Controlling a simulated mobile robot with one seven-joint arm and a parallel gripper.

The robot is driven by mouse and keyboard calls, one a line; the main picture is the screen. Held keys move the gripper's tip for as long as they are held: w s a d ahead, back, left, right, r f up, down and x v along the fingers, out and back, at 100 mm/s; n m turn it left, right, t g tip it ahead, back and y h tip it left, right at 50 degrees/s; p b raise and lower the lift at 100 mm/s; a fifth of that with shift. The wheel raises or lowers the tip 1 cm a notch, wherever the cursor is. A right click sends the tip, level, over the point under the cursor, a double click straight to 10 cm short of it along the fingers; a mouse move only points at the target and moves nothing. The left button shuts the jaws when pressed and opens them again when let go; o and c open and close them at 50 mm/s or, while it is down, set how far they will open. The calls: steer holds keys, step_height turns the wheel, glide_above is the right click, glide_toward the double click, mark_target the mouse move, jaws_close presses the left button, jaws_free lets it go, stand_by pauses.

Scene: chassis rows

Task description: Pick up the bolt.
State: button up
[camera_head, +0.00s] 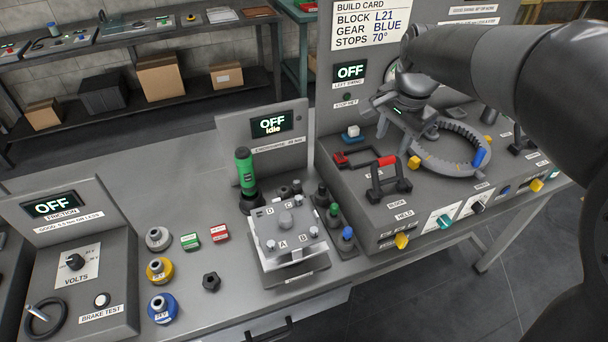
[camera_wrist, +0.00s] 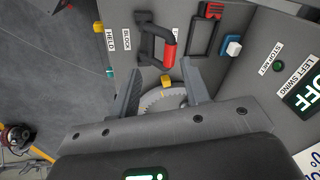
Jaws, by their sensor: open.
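No single part is clearly marked as the bolt. A dark six-sided piece (camera_head: 211,282) lies on the bench in front of the fixture; I cannot tell if it is a bolt or a nut. Small bolt-like heads (camera_head: 271,244) stand at the lettered corners of the light grey fixture block (camera_head: 289,252). My gripper (camera_head: 402,138) is over the right station, far to the right of these parts. In the wrist view my gripper (camera_wrist: 163,85) is open, with nothing held between its fingers. The dark piece and the fixture are out of the wrist view.
A green driver (camera_head: 246,167) stands behind the fixture. Upright panels back the stations.

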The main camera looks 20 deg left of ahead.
steer(key=w+a+f+m+g, duration=0.1)
steer(key=w+a+f, duration=0.1)
steer(key=a+f, duration=0.35)
steer(key=w+a+f+m, duration=0.1)
steer(key=w+a+f, duration=0.1)
steer(key=a, duration=0.6)
steer(key=m+g+h, duration=0.1)
steer(key=m, duration=0.1)
glide_above(296, 181)
step_height(296, 181, down, 8)
step_height(296, 181, down, 5)
steer(key=shift+s+a+r, duration=0.1)
steer(key=shift+s+a, duration=0.05)
steer(key=f, duration=0.5)
steer(key=shift+d+f, duration=0.2)
steer(key=shift+f, duration=0.2)
jaws_close()
steer(key=shift+r, duration=0.1)
